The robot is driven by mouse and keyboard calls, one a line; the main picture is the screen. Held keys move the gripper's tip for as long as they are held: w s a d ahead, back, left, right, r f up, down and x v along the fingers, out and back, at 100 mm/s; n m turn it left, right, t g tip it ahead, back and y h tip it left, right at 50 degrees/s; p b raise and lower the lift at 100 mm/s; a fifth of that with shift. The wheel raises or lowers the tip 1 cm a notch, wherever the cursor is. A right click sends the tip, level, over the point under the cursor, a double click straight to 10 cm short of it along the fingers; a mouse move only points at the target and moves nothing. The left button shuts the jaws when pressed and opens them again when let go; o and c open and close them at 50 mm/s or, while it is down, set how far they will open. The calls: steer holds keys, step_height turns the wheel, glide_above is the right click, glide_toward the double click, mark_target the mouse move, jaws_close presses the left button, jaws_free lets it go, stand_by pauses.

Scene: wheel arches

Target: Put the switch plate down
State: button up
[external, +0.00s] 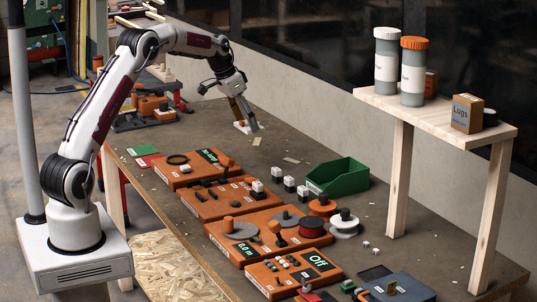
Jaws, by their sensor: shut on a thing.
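My gripper (245,124) hangs at the far end of the workbench, pointing down. It is shut on a small pale plate with an orange part, which I take to be the switch plate (239,127). The plate shows at the fingertips, low over the bench top. Fingers partly cover it, and I cannot tell whether it touches the bench.
Orange panels (205,167) with knobs and discs run along the workbench (213,127). A green bin (340,178) stands right of them. A wooden shelf (440,112) at right holds two jars (413,72) and a box (467,113). Bare bench surrounds my gripper, with small flat pieces nearby.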

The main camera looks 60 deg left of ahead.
steer(key=shift+a, duration=0.7)
steer(key=shift+a+f, duration=0.15)
steer(key=shift+f, duration=2.45)
glide_above(248, 172)
steer(key=s, duration=0.1)
steer(key=shift+s+f, duration=0.2)
steer(key=shift+f, duration=2.9)
steer(key=shift+f, duration=1.9)
steer(key=shift+f, duration=0.15)
